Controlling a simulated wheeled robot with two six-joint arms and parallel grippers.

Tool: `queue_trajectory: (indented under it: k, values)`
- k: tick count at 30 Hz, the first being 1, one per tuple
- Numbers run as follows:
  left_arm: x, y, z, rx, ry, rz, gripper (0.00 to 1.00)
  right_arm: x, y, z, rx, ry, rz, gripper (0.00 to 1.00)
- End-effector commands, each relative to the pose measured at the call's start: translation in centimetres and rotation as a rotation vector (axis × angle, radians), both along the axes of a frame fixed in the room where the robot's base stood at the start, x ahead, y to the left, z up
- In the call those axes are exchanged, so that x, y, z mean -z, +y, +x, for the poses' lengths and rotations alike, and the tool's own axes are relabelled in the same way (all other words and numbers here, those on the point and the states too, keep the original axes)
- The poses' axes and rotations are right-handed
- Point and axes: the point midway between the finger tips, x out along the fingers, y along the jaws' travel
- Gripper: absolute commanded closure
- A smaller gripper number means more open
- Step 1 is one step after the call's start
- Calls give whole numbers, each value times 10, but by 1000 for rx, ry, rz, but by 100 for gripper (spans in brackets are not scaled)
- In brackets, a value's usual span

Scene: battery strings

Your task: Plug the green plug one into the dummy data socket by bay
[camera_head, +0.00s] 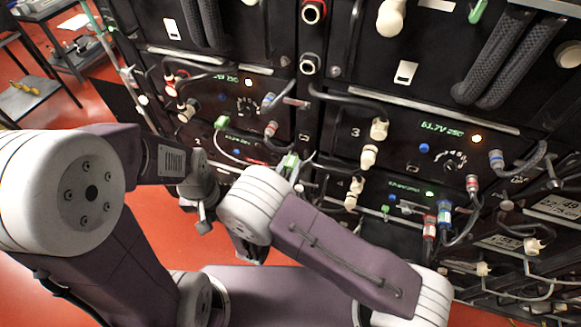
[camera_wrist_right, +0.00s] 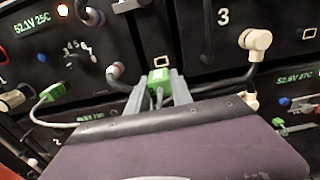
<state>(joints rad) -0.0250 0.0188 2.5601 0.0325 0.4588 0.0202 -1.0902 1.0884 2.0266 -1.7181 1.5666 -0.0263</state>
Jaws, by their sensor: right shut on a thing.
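A green plug (camera_wrist_right: 158,80) is between the fingers of my right gripper (camera_wrist_right: 168,92), which is shut on it, in front of the dark battery panels. In the head view the green plug (camera_head: 288,161) shows just beyond my right wrist, which hides most of the gripper (camera_head: 294,172). A small gold-framed socket (camera_wrist_right: 162,62) is just above the plug in the wrist view; I cannot tell whether it is the dummy data socket. The plug looks apart from it. My left gripper (camera_head: 203,205) hangs at the left, away from the plug; its jaws are unclear.
Another green plug (camera_head: 222,122) with a white cable sits at the panel to the left. A pale elbow connector (camera_wrist_right: 256,40) with a black cable stands right of the held plug. Cables and knobs crowd the panels.

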Motion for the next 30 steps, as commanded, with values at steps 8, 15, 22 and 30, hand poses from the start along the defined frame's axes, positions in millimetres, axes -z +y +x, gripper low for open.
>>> queue_trajectory:
  k: [8,15,22,30]
  values:
    - [3,0,0,0,0,0,64,0,-11,29,4,-1,1,100]
    - [4,0,0,0,0,0,64,0,-17,47,2,-1,1,100]
    - [4,0,0,0,0,0,64,0,-18,51,0,-1,0,100]
    - [4,0,0,0,0,0,64,0,-18,51,0,-1,0,100]
